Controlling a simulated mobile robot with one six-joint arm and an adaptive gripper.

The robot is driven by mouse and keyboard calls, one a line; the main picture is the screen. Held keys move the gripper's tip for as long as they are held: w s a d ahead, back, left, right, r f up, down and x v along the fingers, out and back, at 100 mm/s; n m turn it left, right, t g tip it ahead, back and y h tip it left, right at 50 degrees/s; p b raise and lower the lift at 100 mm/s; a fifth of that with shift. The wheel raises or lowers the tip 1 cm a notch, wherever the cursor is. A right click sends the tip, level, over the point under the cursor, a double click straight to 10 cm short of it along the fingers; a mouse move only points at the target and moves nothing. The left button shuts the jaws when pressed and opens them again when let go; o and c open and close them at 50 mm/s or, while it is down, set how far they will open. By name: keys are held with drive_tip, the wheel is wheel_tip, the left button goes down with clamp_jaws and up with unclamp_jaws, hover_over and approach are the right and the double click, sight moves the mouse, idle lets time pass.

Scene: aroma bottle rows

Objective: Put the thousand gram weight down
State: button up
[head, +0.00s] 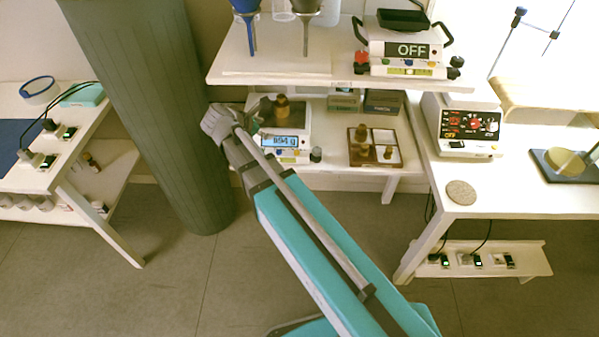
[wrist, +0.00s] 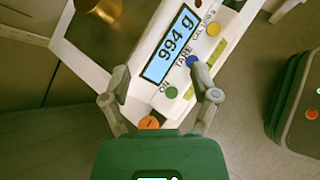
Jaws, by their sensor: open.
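The brass weight (head: 282,107) stands upright on the pan of the white balance (head: 302,153) on the lower shelf. In the wrist view the weight (wrist: 104,8) is cut off by the top edge, on the pan at upper left. The balance display (wrist: 169,45) reads 994 g there. My gripper (wrist: 160,97) is open and empty, its fingers spread over the front panel with the buttons, apart from the weight. In the head view my gripper (head: 254,112) is left of the weight, partly hidden by my arm.
A wooden weight box (head: 374,160) with smaller brass weights sits right of the balance. A grey-green column (head: 150,100) stands close at left. Another device (head: 465,125) stands on the right table.

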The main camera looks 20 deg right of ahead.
drive_tip(key=s+d+f+m+g+y, duration=0.2)
drive_tip(key=s+d+f+m+y, duration=0.1)
drive_tip(key=s+m, duration=0.5)
drive_tip(key=s+d+f+m+g+y, duration=0.3)
drive_tip(key=s+m, duration=0.5)
drive_tip(key=m, duration=0.4)
drive_tip(key=shift+d+f+y, duration=0.25)
drive_tip(key=shift+d+y, duration=0.5)
drive_tip(key=shift+y, duration=0.45)
drive_tip(key=shift+w, duration=0.1)
wheel_tip(320, 180, up, 15)
drive_tip(key=p, duration=1.5)
